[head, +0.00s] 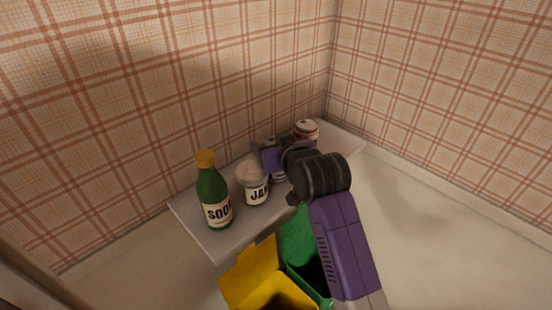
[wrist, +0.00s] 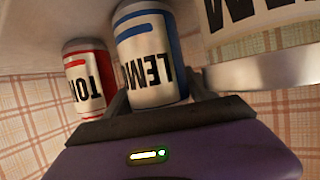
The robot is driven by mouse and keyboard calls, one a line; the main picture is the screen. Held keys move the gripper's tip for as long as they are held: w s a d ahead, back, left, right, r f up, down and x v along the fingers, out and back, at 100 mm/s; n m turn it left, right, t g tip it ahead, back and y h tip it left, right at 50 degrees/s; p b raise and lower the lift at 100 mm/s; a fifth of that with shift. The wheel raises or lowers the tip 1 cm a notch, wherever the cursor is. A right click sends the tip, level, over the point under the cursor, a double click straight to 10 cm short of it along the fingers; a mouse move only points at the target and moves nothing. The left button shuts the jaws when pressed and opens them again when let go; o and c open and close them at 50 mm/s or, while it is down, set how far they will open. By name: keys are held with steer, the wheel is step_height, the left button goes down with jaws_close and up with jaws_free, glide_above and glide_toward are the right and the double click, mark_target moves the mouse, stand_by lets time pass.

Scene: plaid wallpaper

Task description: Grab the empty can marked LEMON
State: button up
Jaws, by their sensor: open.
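The LEMON can (wrist: 152,68), white with a blue band and silver end, appears upside down in the wrist view. My gripper (wrist: 158,97) is open, with its dark fingers on either side of the can's lower part in the picture. I cannot tell whether either finger touches it. In the head view my gripper (head: 272,156) is over the shelf, between the jam jar and the red-banded can. It hides most of the LEMON can (head: 278,176).
A red-banded can marked TOM... (wrist: 88,82) stands close beside the LEMON can; it also shows in the head view (head: 306,129). On the other side are a JAM jar (head: 256,188) and green SODA bottle (head: 214,195) on the white shelf (head: 234,236). Yellow (head: 252,270) and green (head: 297,238) bins stand in front.

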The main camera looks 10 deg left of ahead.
steer(key=shift+c, duration=0.5)
steer(key=c, duration=0.9)
